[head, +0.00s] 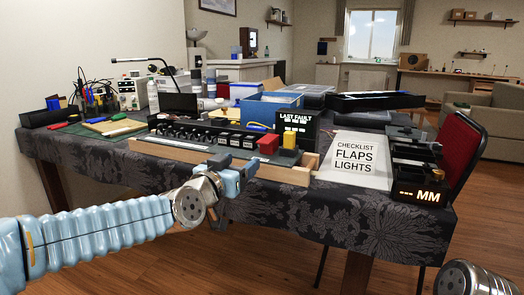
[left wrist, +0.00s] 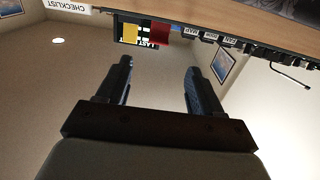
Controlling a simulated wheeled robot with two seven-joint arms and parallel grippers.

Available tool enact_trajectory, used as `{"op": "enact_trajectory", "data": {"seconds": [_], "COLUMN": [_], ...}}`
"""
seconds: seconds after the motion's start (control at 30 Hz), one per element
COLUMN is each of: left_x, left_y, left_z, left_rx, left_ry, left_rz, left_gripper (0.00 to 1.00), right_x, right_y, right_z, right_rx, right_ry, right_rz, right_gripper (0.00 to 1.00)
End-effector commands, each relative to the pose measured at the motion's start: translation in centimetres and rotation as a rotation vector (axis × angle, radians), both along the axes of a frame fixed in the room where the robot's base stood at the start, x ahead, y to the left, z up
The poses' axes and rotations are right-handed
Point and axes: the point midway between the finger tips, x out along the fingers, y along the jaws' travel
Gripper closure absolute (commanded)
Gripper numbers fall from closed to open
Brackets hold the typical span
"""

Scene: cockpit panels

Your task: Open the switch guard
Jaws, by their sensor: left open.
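A long dark panel (head: 205,137) in a wooden frame lies along the front of the table, with a row of switches. At its right end stand a red block-like cover (head: 268,144) and a yellow one (head: 289,140); I cannot tell which is the switch guard. Both look closed down. The left wrist view shows the red cover (left wrist: 160,33) and yellow cover (left wrist: 133,33) upside down, beyond my fingertips. My left gripper (head: 238,168) is open and empty, in front of the panel's frame, left of the red cover and apart from it. My right gripper is not in view.
A "LAST FAULT" display (head: 296,124) stands behind the covers. A checklist sheet (head: 355,158) lies to the right, beside a dark unit reading "MM" (head: 420,194). A blue bin (head: 270,108) stands behind.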

Motion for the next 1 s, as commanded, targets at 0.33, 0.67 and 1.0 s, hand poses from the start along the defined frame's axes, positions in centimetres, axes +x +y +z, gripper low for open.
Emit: {"op": "enact_trajectory", "data": {"seconds": [0.33,0.67,1.0], "left_x": [5.5,11.5,12.8], "left_y": [-2.0,-4.0,-4.4], "left_z": [0.9,0.9,0.7], "left_rx": [0.000,0.000,0.000], "left_ry": [-0.012,-0.013,-0.013], "left_rz": [-0.002,0.000,0.000], "left_gripper": [0.34,0.34,0.34], "right_x": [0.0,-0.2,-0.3], "right_y": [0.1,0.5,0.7], "right_z": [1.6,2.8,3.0], "right_rx": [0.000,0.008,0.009], "right_ry": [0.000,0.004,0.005], "right_rz": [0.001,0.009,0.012], "right_gripper": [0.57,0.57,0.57]}}
